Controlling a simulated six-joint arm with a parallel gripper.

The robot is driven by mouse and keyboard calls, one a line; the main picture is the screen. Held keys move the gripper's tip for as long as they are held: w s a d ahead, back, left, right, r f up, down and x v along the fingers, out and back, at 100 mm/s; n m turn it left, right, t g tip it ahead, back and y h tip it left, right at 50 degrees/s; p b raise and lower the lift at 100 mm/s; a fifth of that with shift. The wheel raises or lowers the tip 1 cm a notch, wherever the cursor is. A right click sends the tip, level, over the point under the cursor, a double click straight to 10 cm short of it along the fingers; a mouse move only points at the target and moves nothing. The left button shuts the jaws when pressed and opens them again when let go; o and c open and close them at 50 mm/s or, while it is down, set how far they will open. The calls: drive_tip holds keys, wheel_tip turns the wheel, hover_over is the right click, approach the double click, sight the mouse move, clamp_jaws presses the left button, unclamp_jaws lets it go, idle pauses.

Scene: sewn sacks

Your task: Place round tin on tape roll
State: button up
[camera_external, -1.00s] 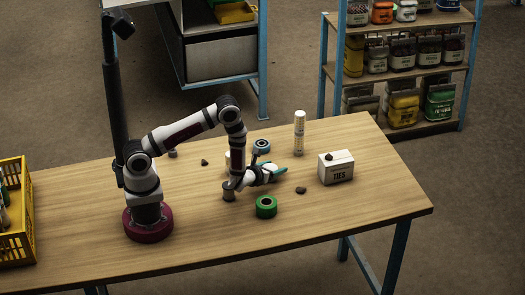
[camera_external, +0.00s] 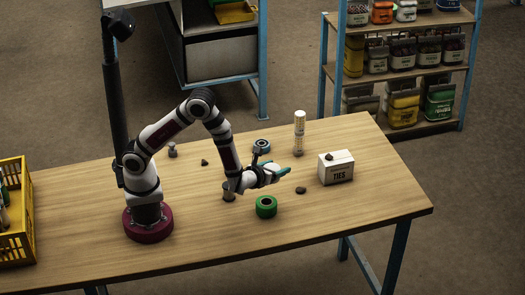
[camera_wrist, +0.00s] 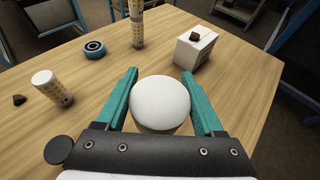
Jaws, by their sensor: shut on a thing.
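The round tin (camera_wrist: 160,103) shows as a white disc-like top between the two teal fingers of my gripper (camera_wrist: 160,90) in the wrist view. My gripper is shut on it, with a finger on each side. In the external view my gripper (camera_external: 282,175) is over the middle of the table, just behind the green tape roll (camera_external: 266,206). The green roll lies flat with its dark hole facing up; it does not show in the wrist view. A blue ring (camera_external: 262,146), perhaps another tape roll, lies behind the gripper and also shows in the wrist view (camera_wrist: 95,50).
A white TIES box (camera_external: 337,168) with a dark stone on top stands right. A tall patterned cylinder (camera_external: 299,133) stands behind. A shorter white-topped cylinder (camera_wrist: 52,88) is at left in the wrist view. A small stone (camera_external: 301,190) lies right of the green roll.

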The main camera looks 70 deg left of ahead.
drive_tip(key=s+d+r, duration=0.3)
drive_tip(key=s+d, duration=0.5)
drive_tip(key=d, duration=0.2)
hover_over(270, 197)
drive_tip(key=shift+n+g+y, duration=0.3)
drive_tip(key=shift+n+g, duration=0.1)
drive_tip(key=f, duration=0.6)
drive_tip(key=shift+s+d+f, duration=0.15)
drive_tip(key=shift+d+f, duration=0.05)
drive_tip(key=shift+d, duration=0.05)
drive_tip(key=shift+w+a+f, duration=0.1)
drive_tip(key=shift+a+f, duration=0.05)
drive_tip(key=shift+f, duration=0.95)
drive_tip(key=shift+w+a+f, duration=0.1)
drive_tip(key=shift+f, duration=1)
drive_tip(key=shift+f, duration=0.1)
drive_tip(key=o, duration=1.4)
